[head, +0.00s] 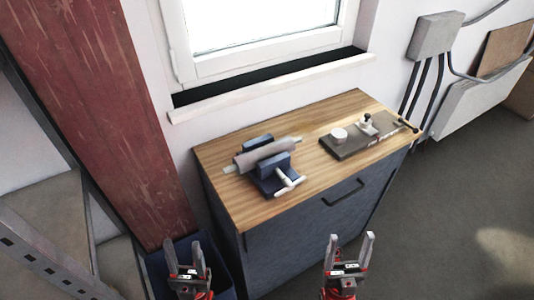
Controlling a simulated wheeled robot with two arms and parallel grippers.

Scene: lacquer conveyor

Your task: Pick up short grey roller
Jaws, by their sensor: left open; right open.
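The short grey roller (262,154) rests across a blue vise (270,181) on the left part of a wooden cabinet top (240,206). Its two narrower, lighter ends stick out on either side. My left gripper (185,248) is open and empty at the bottom of the head view, in front of and left of the cabinet. My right gripper (350,243) is open and empty at the bottom, in front of the cabinet. Both are well apart from the roller. Part of the roller's underside is hidden by the vise.
A grey plate fixture (366,142) with a white round piece and a dark handle lies on the right of the top. A window sill (270,88) is behind. A blue bin (222,273) and metal shelf (40,250) stand left. Floor (440,220) on the right is clear.

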